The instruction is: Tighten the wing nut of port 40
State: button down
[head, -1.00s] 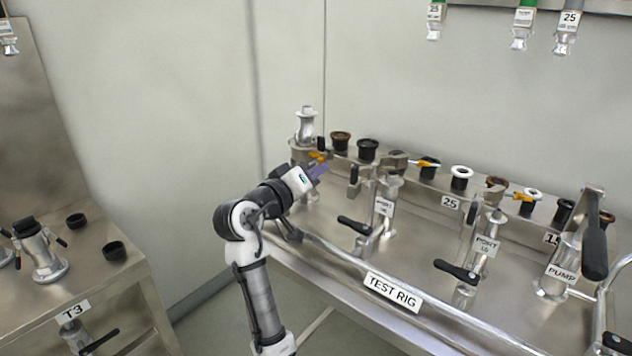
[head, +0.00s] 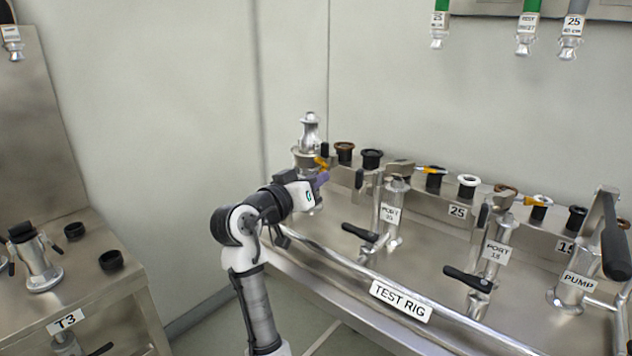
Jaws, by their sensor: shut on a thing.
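The metal port (head: 309,133) at the far left end of the test rig stands upright, with a bulbous metal fitting on top. No number for port 40 is readable on it. A yellow-orange wing nut (head: 321,162) shows at its clamp, on the right side. My gripper (head: 321,180), with purple fingers, is right below and in front of this wing nut and covers part of the port. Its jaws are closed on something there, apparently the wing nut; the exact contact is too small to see.
The test rig bench (head: 401,300) carries a row of black, white and brown caps, valve posts with black handles (head: 466,279) and a pump (head: 578,280) at right. Bench T3 (head: 67,321) stands at left, floor between.

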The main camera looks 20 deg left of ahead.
jog(key=c, duration=1.6)
grip_release()
jog(key=b+v, duration=0.2)
jog(key=v, duration=1.2)
